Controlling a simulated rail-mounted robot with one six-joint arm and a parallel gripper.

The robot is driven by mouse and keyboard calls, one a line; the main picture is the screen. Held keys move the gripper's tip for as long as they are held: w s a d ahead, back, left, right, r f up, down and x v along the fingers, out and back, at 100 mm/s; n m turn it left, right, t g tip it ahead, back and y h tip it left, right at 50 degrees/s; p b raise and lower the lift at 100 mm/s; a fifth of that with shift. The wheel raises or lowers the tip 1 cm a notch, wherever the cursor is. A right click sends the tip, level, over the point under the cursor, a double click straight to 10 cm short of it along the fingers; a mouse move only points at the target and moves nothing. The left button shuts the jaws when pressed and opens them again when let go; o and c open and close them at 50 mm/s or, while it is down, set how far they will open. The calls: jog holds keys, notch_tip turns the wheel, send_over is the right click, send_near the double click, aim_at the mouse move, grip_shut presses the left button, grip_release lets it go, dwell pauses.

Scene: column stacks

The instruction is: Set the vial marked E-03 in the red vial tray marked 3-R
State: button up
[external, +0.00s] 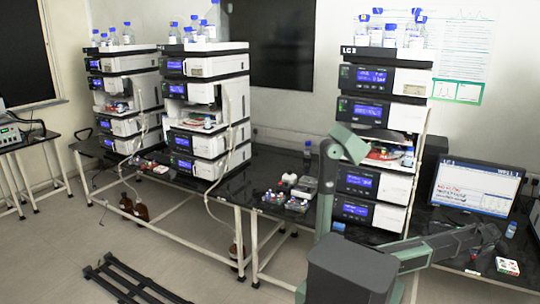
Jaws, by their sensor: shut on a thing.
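My arm reaches right from the dark box at the bottom, low over the bench. My gripper (494,239) appears to be at its far end, below the monitor. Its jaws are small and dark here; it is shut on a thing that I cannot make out. A red tray (377,154) shows in the open bay of the stack marked LC 3 (385,78), partly hidden by a green-grey part in front. My gripper is well to the right of that bay and lower. Vial labels and tray marks are too small to read, so I cannot pick out E-03.
A monitor (478,186) stands right of the LC 3 stack. A small bottle (511,229) and a white tray with coloured items (508,266) are on the right bench. Several vials and boxes (287,199) crowd the middle bench. Two more stacks stand left.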

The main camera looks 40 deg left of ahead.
jog(key=shift+f, duration=0.1)
jog(key=o, duration=0.7)
jog(key=p+v, duration=1.1)
jog(key=v, duration=0.1)
